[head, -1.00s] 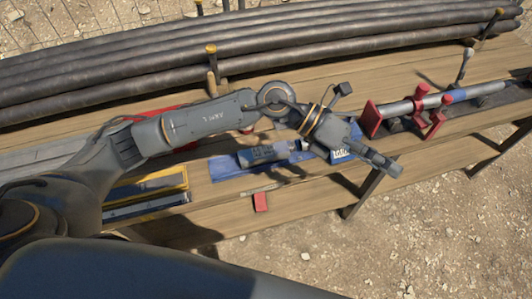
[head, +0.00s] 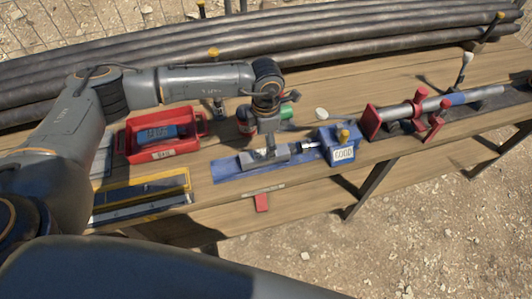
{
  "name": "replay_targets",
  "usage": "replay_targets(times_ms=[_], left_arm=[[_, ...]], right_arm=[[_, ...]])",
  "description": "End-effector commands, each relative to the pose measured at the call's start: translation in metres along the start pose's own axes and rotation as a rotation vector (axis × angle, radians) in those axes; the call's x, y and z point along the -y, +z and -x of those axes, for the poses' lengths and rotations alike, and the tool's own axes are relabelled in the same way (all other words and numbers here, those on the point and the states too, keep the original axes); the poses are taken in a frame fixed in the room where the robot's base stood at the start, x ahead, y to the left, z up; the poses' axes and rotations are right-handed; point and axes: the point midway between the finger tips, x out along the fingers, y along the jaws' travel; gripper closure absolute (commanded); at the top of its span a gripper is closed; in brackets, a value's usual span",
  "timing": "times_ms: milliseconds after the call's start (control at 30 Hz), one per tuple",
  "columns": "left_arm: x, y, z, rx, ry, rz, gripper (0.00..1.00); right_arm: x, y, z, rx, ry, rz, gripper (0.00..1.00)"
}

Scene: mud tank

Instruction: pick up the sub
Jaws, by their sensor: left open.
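The sub (head: 252,161), a grey metal cylinder, lies on its side on the blue mat (head: 228,173) on the wooden bench. My left gripper (head: 269,152) comes straight down over the middle of it, with its fingers low at the sub. The gripper is open; it covers part of the sub, and I cannot tell whether the fingers touch it. A thinner, shiny piece (head: 308,146) shows at the sub's right, towards the blue box; whether it belongs to the sub is unclear. My right gripper is not in view.
A blue box (head: 343,155) labelled GOOD stands just right of the mat. A red tray (head: 187,145) holds a blue item. A yellow-edged case (head: 140,198) lies front left. A red clamp stand (head: 371,122) is at right; pipes (head: 120,85) run behind.

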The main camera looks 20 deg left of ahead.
Motion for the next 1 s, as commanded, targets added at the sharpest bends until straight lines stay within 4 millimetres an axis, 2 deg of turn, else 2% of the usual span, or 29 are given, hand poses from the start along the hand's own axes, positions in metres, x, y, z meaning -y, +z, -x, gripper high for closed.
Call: replay_targets(times_ms=[167,333,500,767,1000], left_arm=[[0.000,0.000,-0.010,0.000,-0.001,0.000,0.23],[0.000,0.001,-0.033,-0.001,-0.001,0.001,0.23],[-0.001,0.001,-0.055,0.001,-0.001,0.000,0.23],[-0.001,0.001,-0.059,0.003,0.001,0.000,0.23],[-0.001,0.001,-0.058,0.002,0.001,0.000,0.72]], right_arm=[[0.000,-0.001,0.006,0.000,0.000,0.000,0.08],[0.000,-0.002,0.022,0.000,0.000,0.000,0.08],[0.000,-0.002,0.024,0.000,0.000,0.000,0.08],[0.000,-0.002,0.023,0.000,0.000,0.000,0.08],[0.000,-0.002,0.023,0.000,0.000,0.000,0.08]])
